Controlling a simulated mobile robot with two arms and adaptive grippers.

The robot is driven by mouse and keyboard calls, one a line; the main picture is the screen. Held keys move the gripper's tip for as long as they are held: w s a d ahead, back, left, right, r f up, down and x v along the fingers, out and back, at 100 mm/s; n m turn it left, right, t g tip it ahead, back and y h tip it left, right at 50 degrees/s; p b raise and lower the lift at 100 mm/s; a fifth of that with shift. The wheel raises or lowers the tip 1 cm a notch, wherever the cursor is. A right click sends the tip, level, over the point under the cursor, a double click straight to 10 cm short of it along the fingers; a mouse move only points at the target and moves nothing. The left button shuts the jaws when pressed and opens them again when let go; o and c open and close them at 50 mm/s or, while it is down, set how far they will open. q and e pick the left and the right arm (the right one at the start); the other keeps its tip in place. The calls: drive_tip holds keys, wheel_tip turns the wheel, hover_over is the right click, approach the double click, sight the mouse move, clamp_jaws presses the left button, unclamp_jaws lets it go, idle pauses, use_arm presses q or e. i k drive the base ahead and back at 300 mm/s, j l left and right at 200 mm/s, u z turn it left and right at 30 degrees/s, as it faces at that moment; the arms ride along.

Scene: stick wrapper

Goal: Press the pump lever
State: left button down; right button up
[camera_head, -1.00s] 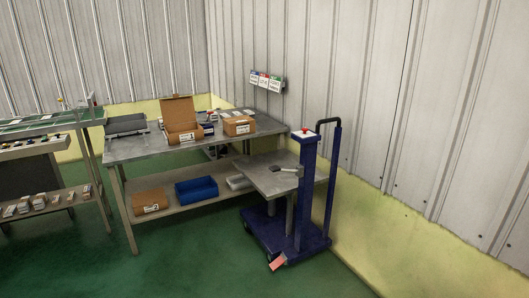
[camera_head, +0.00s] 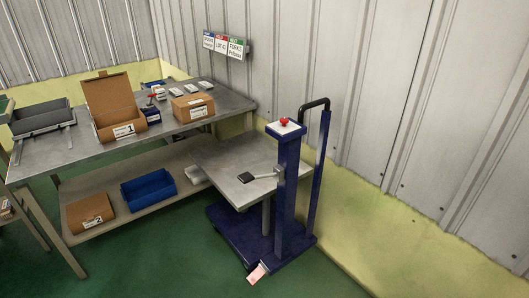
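A blue lift cart stands at the right of the bench, with a blue column (camera_head: 287,195) topped by a white plate and a red knob (camera_head: 284,122). A pale pink, flat pedal-like piece (camera_head: 258,273) sticks out low at the front of its base (camera_head: 235,232). A thin arm with a black end (camera_head: 245,178) extends left from the column over the cart's grey platform (camera_head: 225,160). I cannot tell for certain which of these two is the pump lever. Neither gripper is in view, and nothing touches the cart.
Green floor (camera_head: 180,262) is clear before the cart; a wall stands at right.

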sight(246, 177)
drive_tip(key=i+j+z, duration=0.25)
drive_tip(key=i, duration=0.15)
drive_tip(key=i+j+z, duration=0.3)
drive_tip(key=i, duration=0.15)
